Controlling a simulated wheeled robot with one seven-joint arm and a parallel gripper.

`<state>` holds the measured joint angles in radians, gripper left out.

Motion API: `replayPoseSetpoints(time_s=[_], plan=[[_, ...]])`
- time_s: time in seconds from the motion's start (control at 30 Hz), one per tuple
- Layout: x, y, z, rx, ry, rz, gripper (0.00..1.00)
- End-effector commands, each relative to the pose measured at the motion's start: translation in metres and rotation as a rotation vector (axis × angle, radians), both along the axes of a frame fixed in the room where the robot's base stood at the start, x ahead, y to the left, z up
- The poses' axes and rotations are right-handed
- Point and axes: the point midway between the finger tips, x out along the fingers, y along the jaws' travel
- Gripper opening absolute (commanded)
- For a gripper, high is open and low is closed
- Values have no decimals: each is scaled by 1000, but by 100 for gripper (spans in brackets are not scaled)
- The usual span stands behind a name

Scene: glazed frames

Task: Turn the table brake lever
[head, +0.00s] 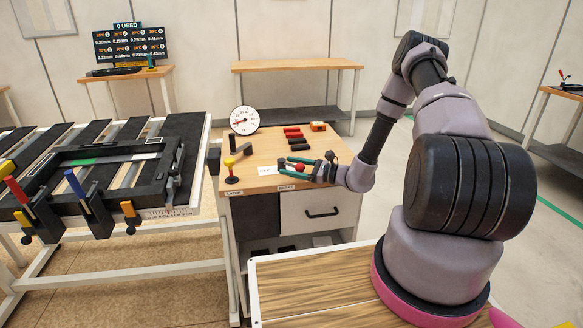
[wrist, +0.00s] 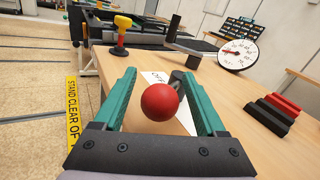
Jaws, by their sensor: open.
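The brake lever shows as a red ball knob (head: 299,168) on a dark stem, above the wooden top by the BRAKE label (head: 287,187). In the wrist view the red knob (wrist: 161,102) sits between the two teal fingers, with its dark stem just behind it. My gripper (head: 282,166) is open and low over the cabinet top, its fingers to either side of the knob. In the wrist view my gripper (wrist: 159,76) shows a gap between each finger and the knob. The base of the lever is hidden.
A yellow-topped lever (head: 230,165) stands left by the LATCH label (head: 233,193). A round dial (head: 244,120), red and black blocks (head: 293,136) and an orange item (head: 318,126) are at the back. A white card (head: 267,170) lies near the fingertips. The glazing table (head: 170,215) is at left.

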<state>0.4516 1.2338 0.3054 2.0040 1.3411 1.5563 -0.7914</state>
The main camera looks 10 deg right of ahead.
Motion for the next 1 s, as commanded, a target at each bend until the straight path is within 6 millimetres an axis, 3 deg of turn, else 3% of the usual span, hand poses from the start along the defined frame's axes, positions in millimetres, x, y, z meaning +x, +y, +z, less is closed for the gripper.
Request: replayPoseSetpoints(time_s=[0.23,0.27,0.43,1.0], plan=[[0,1,0,0,0,0,73],[0,1,0,0,0,0,66],[0,1,-1,-1,1,1,1],[-3,1,-3,-4,7,6,0]])
